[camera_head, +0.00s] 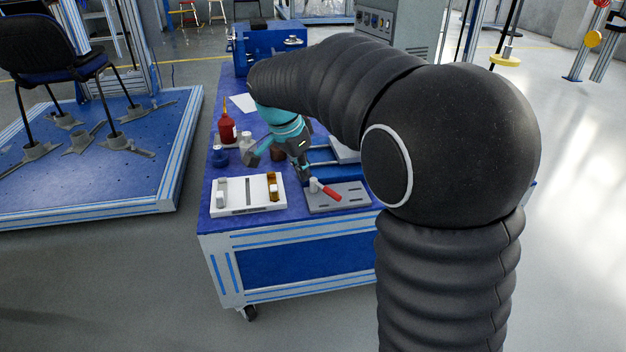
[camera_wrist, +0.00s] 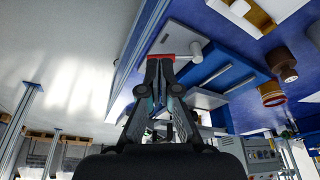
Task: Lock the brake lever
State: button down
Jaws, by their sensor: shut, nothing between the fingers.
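The brake lever has a red handle (camera_head: 329,192) on a light post (camera_head: 313,185). It is mounted on a grey slotted plate (camera_head: 345,204) near the front edge of the blue table. My gripper (camera_head: 304,176) points down just behind the lever in the head view. In the wrist view my gripper (camera_wrist: 160,63) is shut and empty. The red handle (camera_wrist: 172,56) shows right at its fingertips, partly hidden by them. I cannot tell whether they touch. A pale cylinder (camera_wrist: 197,48) stands beside the handle.
A white tray (camera_head: 233,208) with small parts sits left of the plate. A red bottle (camera_head: 227,129), a white bottle (camera_head: 246,145) and a blue pot (camera_head: 219,157) stand behind it. The blue tabletop (camera_head: 300,221) is bare in front. A chair (camera_head: 42,55) stands on a platform at left.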

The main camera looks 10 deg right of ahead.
aim_at(326, 190)
jog(key=shift+w+d+f+b, duration=0.25)
jog(key=shift+w+d+f, duration=0.3)
jog(key=shift+d+f, duration=0.75)
jog(key=shift+w+d+f+b, duration=0.25)
jog(key=shift+w+d+f, duration=0.35)
jog(key=shift+f, duration=1.25)
jog(key=shift+w+d+f+b, duration=0.25)
jog(key=shift+w+d+f, duration=0.2)
jog(key=shift+d+f, duration=0.85)
jog(key=shift+a+f, duration=0.3)
